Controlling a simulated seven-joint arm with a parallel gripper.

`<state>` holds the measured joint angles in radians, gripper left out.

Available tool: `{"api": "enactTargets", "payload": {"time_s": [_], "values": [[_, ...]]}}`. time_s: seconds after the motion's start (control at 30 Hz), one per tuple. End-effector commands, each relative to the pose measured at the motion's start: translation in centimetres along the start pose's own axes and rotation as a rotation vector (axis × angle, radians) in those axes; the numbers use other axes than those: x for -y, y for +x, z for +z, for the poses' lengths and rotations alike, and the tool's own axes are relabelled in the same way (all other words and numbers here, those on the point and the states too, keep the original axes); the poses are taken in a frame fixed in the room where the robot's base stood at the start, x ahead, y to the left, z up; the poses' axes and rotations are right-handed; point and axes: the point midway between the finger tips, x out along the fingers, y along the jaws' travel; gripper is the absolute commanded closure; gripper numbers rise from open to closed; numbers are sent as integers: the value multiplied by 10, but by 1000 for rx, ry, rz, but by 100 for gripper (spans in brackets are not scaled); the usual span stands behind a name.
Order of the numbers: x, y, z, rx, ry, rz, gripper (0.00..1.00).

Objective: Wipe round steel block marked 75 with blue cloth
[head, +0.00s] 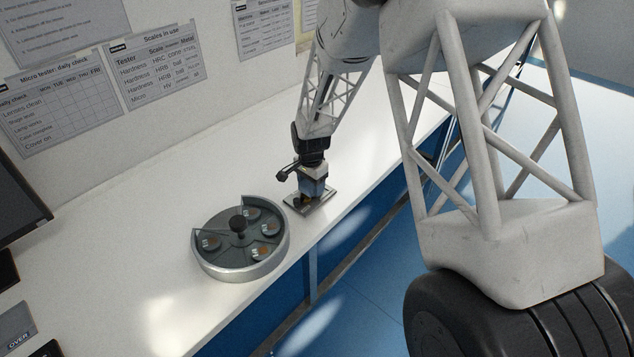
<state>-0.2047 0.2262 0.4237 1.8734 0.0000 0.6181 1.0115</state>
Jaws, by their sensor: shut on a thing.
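My gripper (308,198) points down over a small flat metal plate or tray (325,207) near the bench's front edge. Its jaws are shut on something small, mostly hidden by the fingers. A bluish-grey patch and a brown-orange bit show there; I cannot tell whether this is the blue cloth. A round grey metal tray (240,273) stands just left of the gripper. It has a dark centre knob (238,224) and several round steel blocks in its compartments, such as one at the right (270,229). Their numbers are too small to read, so the block marked 75 cannot be picked out.
The white bench (130,265) is mostly clear around the round tray. Paper charts (150,75) hang on the wall. The blue floor (350,310) lies beyond the bench's front edge.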

Motion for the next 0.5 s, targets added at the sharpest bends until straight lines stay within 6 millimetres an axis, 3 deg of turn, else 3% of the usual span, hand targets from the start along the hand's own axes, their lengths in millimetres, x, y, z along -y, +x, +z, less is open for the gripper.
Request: {"api": "enactTargets", "payload": {"time_s": [0.07, 0.5], "values": [[2, 1, 6, 0, -1, 1, 63], [-12, -1, -28, -1, 1, -1, 63]]}}
